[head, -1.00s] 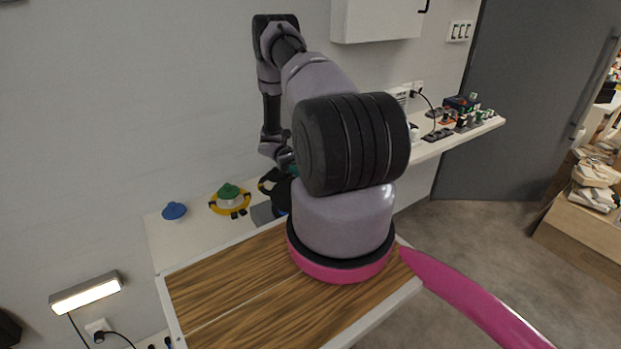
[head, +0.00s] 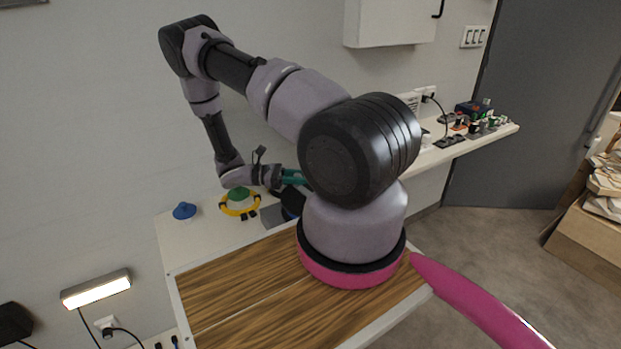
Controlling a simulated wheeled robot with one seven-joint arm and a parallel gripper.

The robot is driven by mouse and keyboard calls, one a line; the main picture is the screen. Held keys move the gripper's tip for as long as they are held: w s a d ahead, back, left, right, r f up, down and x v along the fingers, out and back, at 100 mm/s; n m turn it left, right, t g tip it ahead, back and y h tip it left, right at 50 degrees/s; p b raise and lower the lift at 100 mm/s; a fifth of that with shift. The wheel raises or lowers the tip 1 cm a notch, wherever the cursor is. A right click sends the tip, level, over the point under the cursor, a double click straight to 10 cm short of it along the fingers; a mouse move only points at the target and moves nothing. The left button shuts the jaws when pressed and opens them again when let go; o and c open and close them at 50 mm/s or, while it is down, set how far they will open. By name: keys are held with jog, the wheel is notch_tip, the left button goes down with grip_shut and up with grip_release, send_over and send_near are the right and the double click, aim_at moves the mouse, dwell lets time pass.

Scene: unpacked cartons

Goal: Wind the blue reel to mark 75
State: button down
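A small blue domed thing (head: 184,211), which may be the blue reel, sits on a pale base at the left end of the white bench; no mark or number on it can be read. Right of it is a green-topped thing (head: 238,193) with a yellow ring (head: 241,209) around it. My gripper (head: 300,178) has teal fingers and points right, above the bench and to the right of the green-topped thing, apart from the blue one. My arm partly hides it, so I cannot tell whether it is open or shut.
A dark object (head: 291,203) and a grey plate (head: 273,215) lie below my gripper. Small parts (head: 478,118) and a black power strip (head: 450,141) crowd the bench's right end. A white cabinet (head: 388,24) hangs above. Bare bench surrounds the blue thing.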

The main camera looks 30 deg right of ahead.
jog(key=shift+a+n+t+h, duration=0.2)
jog(key=shift+n+t+h, duration=0.25)
jog(key=shift+t, duration=0.2)
jog(key=shift+a+n+t+h, duration=0.15)
jog(key=shift+n+t+h, duration=0.2)
jog(key=shift+n+t, duration=0.25)
jog(key=c, duration=0.6)
grip_release()
jog(key=v, duration=1.1)
jog(key=shift+s, duration=0.1)
